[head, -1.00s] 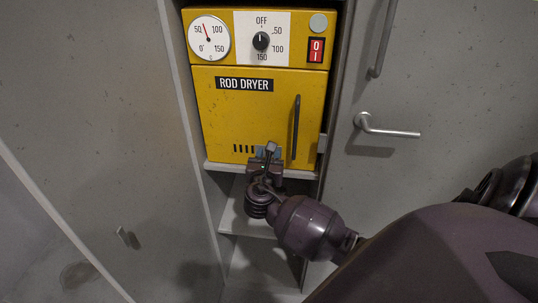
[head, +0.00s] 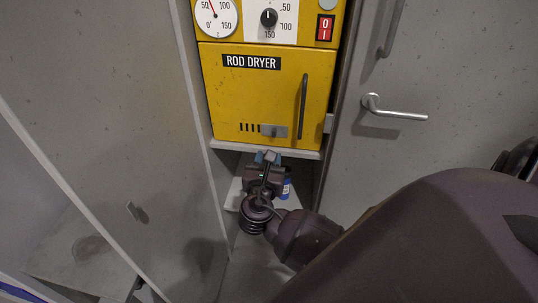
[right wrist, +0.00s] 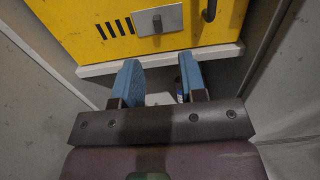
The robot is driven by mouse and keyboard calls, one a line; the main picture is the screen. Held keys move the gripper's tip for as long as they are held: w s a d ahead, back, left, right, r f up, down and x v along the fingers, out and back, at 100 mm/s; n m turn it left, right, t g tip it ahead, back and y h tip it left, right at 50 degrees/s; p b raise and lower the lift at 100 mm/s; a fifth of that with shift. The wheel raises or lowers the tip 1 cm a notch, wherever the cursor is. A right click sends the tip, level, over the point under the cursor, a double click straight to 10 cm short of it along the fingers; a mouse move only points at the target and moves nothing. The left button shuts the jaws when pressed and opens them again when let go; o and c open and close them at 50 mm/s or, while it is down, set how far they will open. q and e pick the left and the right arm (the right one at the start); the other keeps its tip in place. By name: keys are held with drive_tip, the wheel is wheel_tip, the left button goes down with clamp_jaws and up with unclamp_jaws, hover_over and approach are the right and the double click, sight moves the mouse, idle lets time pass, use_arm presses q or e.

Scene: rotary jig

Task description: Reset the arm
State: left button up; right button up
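My right arm (head: 305,235) comes in from the right in the head view, its forearm across the lower right. My right gripper (head: 268,157) is just below the front edge of the dryer's shelf. In the right wrist view, my right gripper (right wrist: 159,80) has its two blue-padded fingers spread apart with nothing between them. The yellow rod dryer (head: 225,95) stands above it, its door shut and clear of the fingers. My left gripper is in neither current view.
A grey latch plate (head: 273,131) and dark handle (head: 303,106) are on the dryer. A shelf edge (head: 230,146) lies below. A blue item (head: 286,188), partly hidden, stands in the lower compartment. A grey door with a lever handle (head: 395,110) is at right, a grey panel (head: 100,120) at left.

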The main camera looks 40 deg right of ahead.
idle(0.4)
drive_tip(key=w+a+f+m+t+y, duration=0.2)
drive_tip(key=a+f+m+y, duration=0.55)
drive_tip(key=m+y, duration=0.45)
drive_tip(key=s+f+m+g, duration=0.1)
drive_tip(key=s+f+m, duration=0.4)
drive_tip(key=s, duration=0.4)
drive_tip(key=s+f+m+g+y, duration=0.1)
drive_tip(key=s+f+m, duration=0.4)
drive_tip(key=s+m, duration=0.3)
drive_tip(key=shift+s+f+y, duration=0.15)
drive_tip(key=shift+s+y, duration=0.15)
drive_tip(key=shift+s, duration=0.9)
